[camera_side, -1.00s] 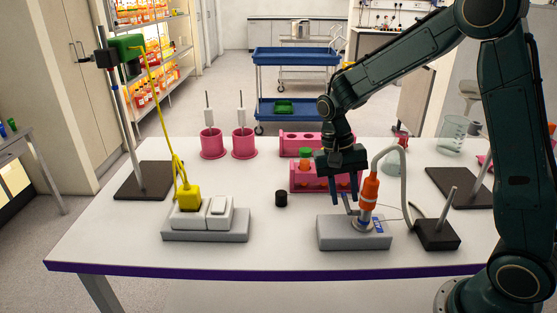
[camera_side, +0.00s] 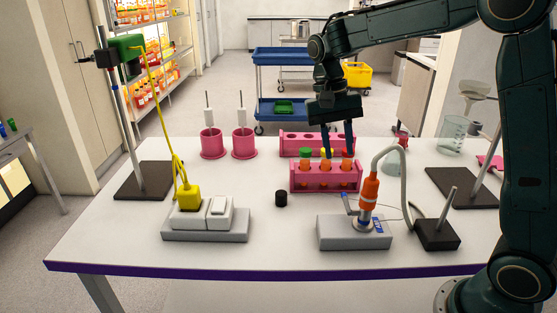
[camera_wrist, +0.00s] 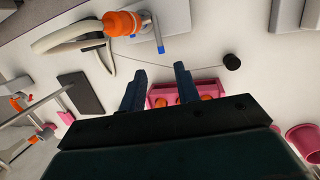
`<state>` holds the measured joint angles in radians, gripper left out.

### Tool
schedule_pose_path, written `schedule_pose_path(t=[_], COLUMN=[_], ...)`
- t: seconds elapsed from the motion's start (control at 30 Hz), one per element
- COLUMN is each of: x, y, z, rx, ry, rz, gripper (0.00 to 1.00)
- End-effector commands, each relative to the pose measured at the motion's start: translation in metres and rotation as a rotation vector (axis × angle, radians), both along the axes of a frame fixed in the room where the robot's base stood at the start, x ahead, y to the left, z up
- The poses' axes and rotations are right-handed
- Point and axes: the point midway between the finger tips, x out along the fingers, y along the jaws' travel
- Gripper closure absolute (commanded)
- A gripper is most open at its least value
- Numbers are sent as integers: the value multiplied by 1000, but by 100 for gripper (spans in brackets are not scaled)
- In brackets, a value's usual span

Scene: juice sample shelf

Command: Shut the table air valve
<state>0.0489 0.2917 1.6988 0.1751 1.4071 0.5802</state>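The air valve stands on a grey block (camera_side: 345,232) at the right front of the table. It has an orange body (camera_side: 369,192) with a grey hose and a metal foot. A small blue part (camera_side: 377,225) shows at its foot, and a thin lever-like piece (camera_side: 347,204) rises beside it. In the wrist view the orange body (camera_wrist: 122,23) and blue part (camera_wrist: 158,35) are at the top. I cannot tell whether the valve is open or shut. My gripper (camera_side: 340,150) is open and empty, above and behind the valve, over the pink racks, touching nothing visible.
A pink rack (camera_side: 325,183) with capped tubes stands behind the valve, with another pink rack (camera_side: 300,139) behind it. A black cap (camera_side: 281,199) lies left. A white switch block (camera_side: 205,232) with a yellow plug is front left. A dark stand base (camera_side: 437,234) is right.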

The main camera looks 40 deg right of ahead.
Motion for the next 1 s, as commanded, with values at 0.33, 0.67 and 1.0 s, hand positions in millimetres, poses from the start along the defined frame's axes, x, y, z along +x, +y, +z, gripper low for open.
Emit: schedule_pose_path(t=[0.33,0.67,1.0], x=[6,6,-11], y=[0,0,2], z=[21,22,33], rx=[0,1,3], ry=[1,1,-58], rz=[-1,0,63], gripper=[68,68,68])
